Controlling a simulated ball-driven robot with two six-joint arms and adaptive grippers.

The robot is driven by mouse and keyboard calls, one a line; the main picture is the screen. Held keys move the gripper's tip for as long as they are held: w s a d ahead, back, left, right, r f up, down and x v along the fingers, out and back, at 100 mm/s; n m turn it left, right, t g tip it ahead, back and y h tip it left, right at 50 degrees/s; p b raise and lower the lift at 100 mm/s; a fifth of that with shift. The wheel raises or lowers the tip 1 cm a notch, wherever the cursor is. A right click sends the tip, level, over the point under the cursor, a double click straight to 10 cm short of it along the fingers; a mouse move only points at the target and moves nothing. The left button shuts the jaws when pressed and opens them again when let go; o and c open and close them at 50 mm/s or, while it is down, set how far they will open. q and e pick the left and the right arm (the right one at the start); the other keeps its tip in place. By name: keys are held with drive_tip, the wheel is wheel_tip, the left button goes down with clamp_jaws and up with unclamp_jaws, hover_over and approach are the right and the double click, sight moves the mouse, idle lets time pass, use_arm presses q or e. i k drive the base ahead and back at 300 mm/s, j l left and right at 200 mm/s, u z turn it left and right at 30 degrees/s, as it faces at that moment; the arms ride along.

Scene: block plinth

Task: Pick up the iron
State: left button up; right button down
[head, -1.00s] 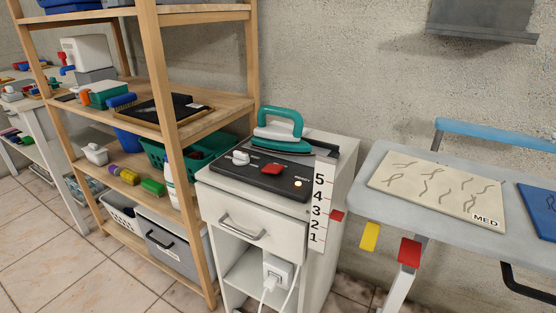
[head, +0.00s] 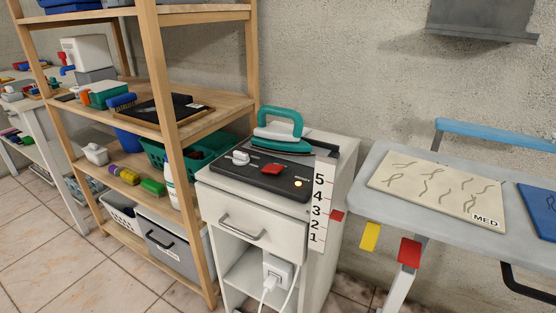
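The iron (head: 279,131) has a teal handle and a teal and dark lower body. It rests on a dark panel (head: 262,179) on top of a small white cabinet (head: 254,222). The panel carries a white knob (head: 241,158), a red switch (head: 272,169) and a lit round lamp (head: 298,184) beside small lettering. Neither of my grippers shows in the head view.
A wooden shelf (head: 169,105) with tubs and tools stands close on the left. An ironing board (head: 372,168) with a cream cloth (head: 440,190) marked MED stands on the right. A numbered scale (head: 319,207) with a red marker (head: 337,216) is on the cabinet's right corner.

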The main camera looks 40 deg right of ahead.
sight(269, 137)
drive_tip(key=z, duration=2.55)
drive_tip(key=u, duration=1.35)
drive_tip(key=i+j+u, duration=0.1)
drive_tip(key=j, duration=0.2)
drive_tip(key=i+j, duration=0.25)
drive_tip(key=j+u, duration=0.05)
drive_tip(key=j, duration=0.05)
